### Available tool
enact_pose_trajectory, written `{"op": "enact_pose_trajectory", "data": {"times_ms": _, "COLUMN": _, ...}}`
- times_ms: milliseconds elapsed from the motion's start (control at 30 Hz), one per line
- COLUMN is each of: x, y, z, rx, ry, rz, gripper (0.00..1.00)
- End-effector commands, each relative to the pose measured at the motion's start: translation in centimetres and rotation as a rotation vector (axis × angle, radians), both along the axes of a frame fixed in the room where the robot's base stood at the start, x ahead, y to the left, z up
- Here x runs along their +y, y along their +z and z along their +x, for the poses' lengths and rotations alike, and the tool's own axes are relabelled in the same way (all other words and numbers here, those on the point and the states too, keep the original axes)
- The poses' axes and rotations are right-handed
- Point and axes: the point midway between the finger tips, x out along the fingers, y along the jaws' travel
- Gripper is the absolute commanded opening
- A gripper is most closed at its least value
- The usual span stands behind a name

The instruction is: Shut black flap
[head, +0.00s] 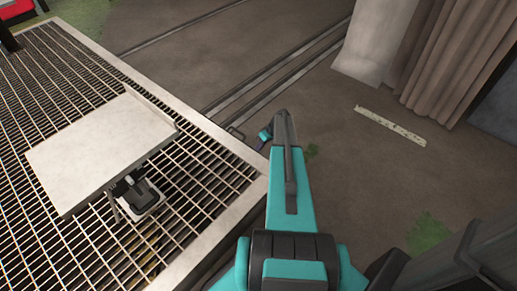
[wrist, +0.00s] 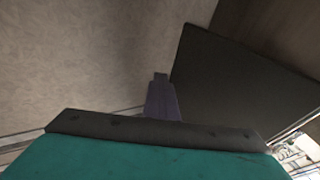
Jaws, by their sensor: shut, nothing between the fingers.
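A flat black panel, which looks like the black flap (wrist: 240,88), fills the right side of the wrist view at a slant. Its left edge runs close beside my gripper (wrist: 160,79), whose fingers are shut together and empty. I cannot tell whether the fingertips touch the panel. In the head view my gripper (head: 263,139) is small and partly hidden behind my teal arm, just past the right edge of the grating platform. I cannot make out the black flap in the head view.
A grating platform (head: 205,125) fills the left, with a pale tilted board (head: 95,150) on a small stand. Rails (head: 270,75) cross the brown floor behind. A curtain (head: 440,60) hangs at upper right, and a pale strip (head: 390,125) lies on open floor.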

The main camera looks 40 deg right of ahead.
Motion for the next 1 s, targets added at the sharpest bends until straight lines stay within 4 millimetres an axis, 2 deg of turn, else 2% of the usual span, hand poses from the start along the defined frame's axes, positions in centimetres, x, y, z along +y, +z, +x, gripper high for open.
{"op": "enact_pose_trajectory", "data": {"times_ms": 1000, "x": 1.8, "y": -0.7, "z": 0.2, "rx": 0.008, "ry": 0.004, "rz": 0.126, "gripper": 0.0}}
